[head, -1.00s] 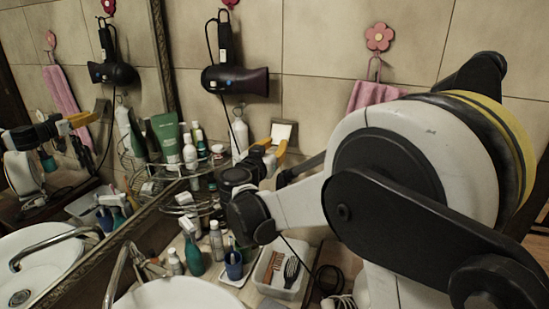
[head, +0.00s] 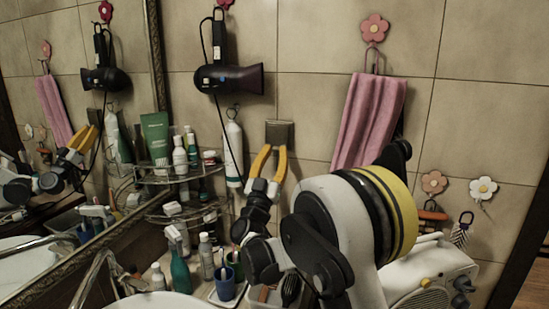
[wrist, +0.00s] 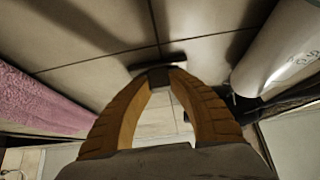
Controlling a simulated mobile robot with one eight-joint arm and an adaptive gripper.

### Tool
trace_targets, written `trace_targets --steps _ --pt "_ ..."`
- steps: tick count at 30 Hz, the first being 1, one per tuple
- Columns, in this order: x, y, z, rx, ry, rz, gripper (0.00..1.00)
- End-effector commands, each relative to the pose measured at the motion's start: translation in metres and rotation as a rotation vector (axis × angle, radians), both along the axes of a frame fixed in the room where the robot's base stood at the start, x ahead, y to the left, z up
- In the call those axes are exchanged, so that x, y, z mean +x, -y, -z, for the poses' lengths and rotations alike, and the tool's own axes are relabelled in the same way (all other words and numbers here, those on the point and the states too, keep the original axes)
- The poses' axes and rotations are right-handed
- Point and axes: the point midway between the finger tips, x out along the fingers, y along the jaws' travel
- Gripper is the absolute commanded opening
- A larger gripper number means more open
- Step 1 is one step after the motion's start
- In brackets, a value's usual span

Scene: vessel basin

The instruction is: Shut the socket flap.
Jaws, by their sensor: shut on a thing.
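The wall socket with its flap (head: 279,131) is a small grey-brown square on the tiled wall, right of the hanging white tube. My gripper (head: 273,149) has yellow fingers and reaches up to the socket's lower edge. In the wrist view, the fingertips (wrist: 159,78) close around a small dark piece at the wall, which appears to be part of the flap. The flap shows there as a thin dark bar (wrist: 157,65), seen almost edge-on. The fingers hide part of it, and I cannot tell its exact angle.
The white tube (head: 234,150) hangs close on the left. The hair dryer (head: 230,79) hangs above left, and a pink towel (head: 368,122) hangs right. A wire shelf (head: 180,178) with bottles stands left. A cup (head: 225,283) and several bottles crowd the counter below.

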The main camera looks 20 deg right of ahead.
Motion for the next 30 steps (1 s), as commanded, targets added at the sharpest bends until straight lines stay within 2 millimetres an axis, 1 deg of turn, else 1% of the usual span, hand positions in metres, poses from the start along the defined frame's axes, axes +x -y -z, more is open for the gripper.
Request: trace_targets --steps 15,16,17,18,27,30 --pt "0.0015 0.0008 -0.0009 -0.014 0.018 0.001 0.0" --pt "0.0015 0.0008 -0.0009 -0.014 0.018 0.001 0.26" --pt "0.0016 0.0008 -0.0008 -0.014 0.018 0.001 0.36" --pt "0.0015 0.0008 -0.0008 -0.014 0.018 0.001 0.47" --pt "0.001 0.0005 0.0002 -0.013 0.018 0.001 0.47" --pt "-0.0027 -0.0026 0.0041 -0.013 0.018 0.001 0.47"
